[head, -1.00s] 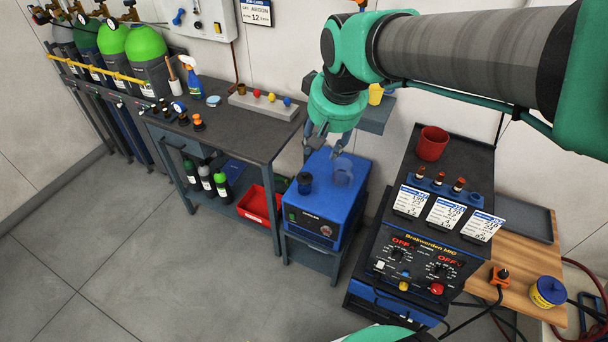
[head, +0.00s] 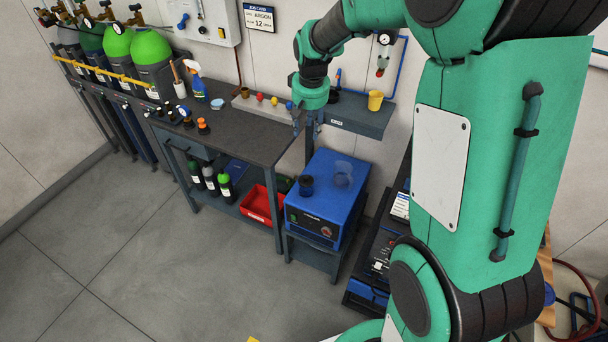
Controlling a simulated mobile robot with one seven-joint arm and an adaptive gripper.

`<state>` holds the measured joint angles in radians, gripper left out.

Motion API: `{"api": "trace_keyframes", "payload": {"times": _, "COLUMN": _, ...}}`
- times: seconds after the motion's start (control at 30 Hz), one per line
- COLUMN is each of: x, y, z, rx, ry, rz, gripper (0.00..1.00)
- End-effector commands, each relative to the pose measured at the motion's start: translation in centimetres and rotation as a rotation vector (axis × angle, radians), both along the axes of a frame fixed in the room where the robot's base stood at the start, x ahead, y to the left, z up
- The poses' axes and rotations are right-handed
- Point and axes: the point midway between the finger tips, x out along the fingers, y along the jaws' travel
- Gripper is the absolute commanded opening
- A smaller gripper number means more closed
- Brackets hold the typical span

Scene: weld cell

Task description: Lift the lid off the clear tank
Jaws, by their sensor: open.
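The clear tank (head: 343,174) is a small see-through cylinder standing upright on top of the blue machine (head: 322,205). At this size I cannot make out whether a lid sits on it. A small dark, cup-like piece (head: 306,185) stands on the same blue top, to the left of the tank; I cannot tell what it is. My gripper (head: 308,133) points down with its fingers apart and nothing visible between them. It is above and to the left of the tank, near the right end of the grey bench, and is not touching the tank.
A wall shelf (head: 360,118) with a yellow cup (head: 375,100) is behind the tank. My arm hides most of the welder at right.

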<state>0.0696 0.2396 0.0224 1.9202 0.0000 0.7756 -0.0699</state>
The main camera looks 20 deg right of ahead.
Motion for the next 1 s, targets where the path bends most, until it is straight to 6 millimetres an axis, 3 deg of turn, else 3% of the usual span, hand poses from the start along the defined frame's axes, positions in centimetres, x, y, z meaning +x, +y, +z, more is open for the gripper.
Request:
{"api": "trace_keyframes", "payload": {"times": 0.5, "x": 8.1, "y": -2.1, "z": -10.1, "rx": 0.005, "ry": 0.094, "rz": -0.001, "gripper": 0.42}}
{"api": "trace_keyframes", "payload": {"times": 1.0, "x": 12.4, "y": -3.9, "z": -21.7, "rx": 0.011, "ry": 0.171, "rz": 0.0, "gripper": 0.42}}
